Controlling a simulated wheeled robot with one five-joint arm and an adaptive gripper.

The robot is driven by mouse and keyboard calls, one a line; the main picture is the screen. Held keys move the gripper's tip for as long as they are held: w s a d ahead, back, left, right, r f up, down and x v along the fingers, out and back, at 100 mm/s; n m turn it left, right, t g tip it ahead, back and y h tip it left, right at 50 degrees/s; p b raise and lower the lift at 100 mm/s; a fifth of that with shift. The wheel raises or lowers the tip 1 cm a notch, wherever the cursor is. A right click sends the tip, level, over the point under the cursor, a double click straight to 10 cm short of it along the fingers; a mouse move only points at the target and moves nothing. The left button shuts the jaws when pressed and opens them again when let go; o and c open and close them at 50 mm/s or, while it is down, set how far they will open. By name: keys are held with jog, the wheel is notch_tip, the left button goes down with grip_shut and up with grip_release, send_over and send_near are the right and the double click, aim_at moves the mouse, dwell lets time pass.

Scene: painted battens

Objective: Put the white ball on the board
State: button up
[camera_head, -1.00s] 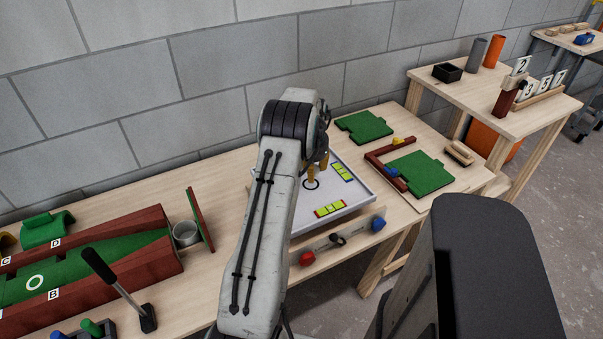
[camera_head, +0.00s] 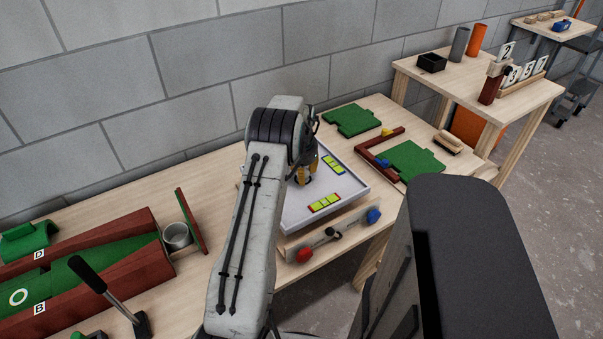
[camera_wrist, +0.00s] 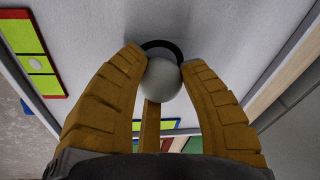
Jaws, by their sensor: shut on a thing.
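The white ball (camera_wrist: 161,81) is between the fingers of my gripper (camera_wrist: 162,72) in the wrist view, and the gripper is shut on it. A black ring (camera_wrist: 160,44) shows behind the ball on the pale board; I cannot tell whether the ball touches the board. The board (camera_head: 297,215) is a shallow white tray with green-yellow tiles framed in red and blue. In the head view my gripper (camera_head: 305,174) is low over the left part of the board, and the ball is hidden there.
A wooden panel with a red knob (camera_head: 304,255) and a blue knob (camera_head: 373,216) stands along the board's front. A dark red corner batten (camera_head: 370,149) and green pieces (camera_head: 409,160) lie to the right. A grey cup (camera_head: 177,236) and a green lane (camera_head: 75,262) are left.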

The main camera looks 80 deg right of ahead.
jog(key=shift+f, duration=0.25)
jog(key=o, duration=1.1)
jog(key=shift+c, duration=0.2)
jog(key=shift+r, duration=0.1)
notch_tip(320, 180, up, 12)
jog(key=a, duration=0.2)
jog(key=shift+b, duration=0.45)
jog(key=shift+w+a+r, duration=0.1)
